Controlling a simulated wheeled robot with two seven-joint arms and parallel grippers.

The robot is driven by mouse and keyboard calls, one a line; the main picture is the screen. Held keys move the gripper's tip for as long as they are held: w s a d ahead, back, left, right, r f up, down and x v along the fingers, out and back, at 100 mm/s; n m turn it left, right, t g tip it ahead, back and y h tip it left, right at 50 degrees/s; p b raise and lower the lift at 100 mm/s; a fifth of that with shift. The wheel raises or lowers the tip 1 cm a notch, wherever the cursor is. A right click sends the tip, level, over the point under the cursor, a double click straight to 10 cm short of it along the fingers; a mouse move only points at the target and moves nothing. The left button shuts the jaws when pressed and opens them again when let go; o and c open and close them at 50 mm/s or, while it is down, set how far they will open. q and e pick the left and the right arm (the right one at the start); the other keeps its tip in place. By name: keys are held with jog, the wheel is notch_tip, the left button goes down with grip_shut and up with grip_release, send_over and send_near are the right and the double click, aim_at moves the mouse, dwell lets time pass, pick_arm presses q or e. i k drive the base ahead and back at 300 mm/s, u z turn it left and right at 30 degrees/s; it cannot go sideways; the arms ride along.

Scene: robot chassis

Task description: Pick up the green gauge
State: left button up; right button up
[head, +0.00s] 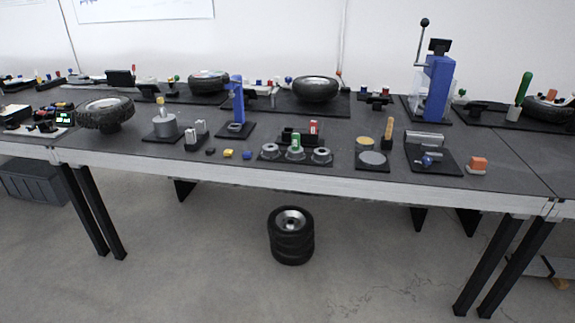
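The green gauge (295,142) appears to be the small upright green piece near the front middle of the dark table (330,176). It stands in or on the middle one of a row of grey ring-shaped parts on a black base; which of the two I cannot tell. A red upright piece (313,127) stands just behind it to the right. Neither of my grippers is in the head view.
Grey rings (270,151) and (321,155) flank the green piece. A blue stand (237,105) is behind left, a grey disc on a plate (373,158) to the right. A tall blue press (437,85) stands at back right. Stacked tires (291,245) lie under the table.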

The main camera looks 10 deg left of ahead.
aim_at(296, 137)
jog(key=u, duration=1.3)
jog(key=i, duration=1.95)
jog(key=z, duration=0.85)
